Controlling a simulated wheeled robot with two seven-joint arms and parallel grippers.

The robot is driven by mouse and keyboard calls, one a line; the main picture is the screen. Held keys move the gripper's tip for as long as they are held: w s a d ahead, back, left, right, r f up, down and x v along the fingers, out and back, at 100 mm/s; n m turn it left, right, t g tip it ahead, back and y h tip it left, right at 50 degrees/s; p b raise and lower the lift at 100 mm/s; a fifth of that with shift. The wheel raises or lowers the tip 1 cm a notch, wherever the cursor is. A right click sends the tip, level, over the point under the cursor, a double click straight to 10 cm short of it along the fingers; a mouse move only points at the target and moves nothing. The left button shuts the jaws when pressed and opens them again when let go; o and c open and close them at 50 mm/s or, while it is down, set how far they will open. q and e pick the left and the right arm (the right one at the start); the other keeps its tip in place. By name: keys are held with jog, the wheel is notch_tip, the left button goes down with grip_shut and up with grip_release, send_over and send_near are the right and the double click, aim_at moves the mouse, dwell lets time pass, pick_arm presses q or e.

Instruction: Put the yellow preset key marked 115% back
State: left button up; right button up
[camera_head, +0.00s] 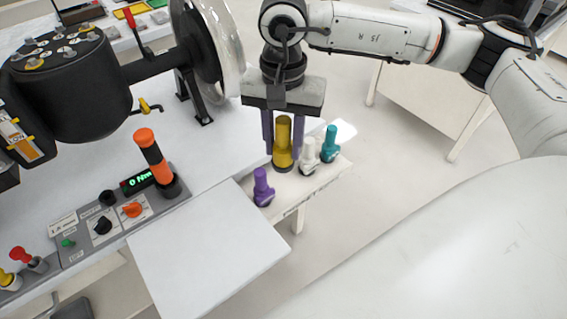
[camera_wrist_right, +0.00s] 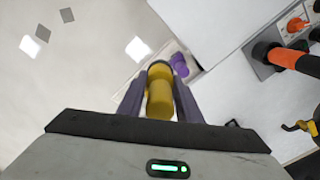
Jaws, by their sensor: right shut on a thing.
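The yellow preset key (camera_head: 283,140) stands upright at a small white rack (camera_head: 299,187), in line with the other keys. My right gripper (camera_head: 284,157) comes down from above and is shut on it, one purple-grey finger on each side. In the right wrist view the yellow key (camera_wrist_right: 160,95) lies between the two fingers. I cannot tell whether its foot is seated in the rack or just above it. The 115% mark is not readable. My left gripper is not in view.
A purple key (camera_head: 263,187) stands left of the yellow one; a white key (camera_head: 308,155) and a teal key (camera_head: 330,143) stand close on its right. A control panel with an orange-and-black handle (camera_head: 153,155) is at left. A white board (camera_head: 208,252) lies in front.

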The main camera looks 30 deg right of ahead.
jog(key=w+d+f+m+b, duration=0.1)
jog(key=d+f+m, duration=0.1)
jog(key=f, duration=0.4)
jog(key=w+d+f+m+b, duration=0.2)
jog(key=f+m, duration=0.3)
jog(key=f, duration=0.1)
jog(key=w+d+f+m+b, duration=0.2)
jog(key=f+m, duration=0.2)
jog(key=f, duration=0.2)
jog(key=shift+w, duration=0.25)
jog(key=shift+f+b, duration=0.15)
jog(key=shift+b, duration=0.2)
jog(key=o, duration=1)
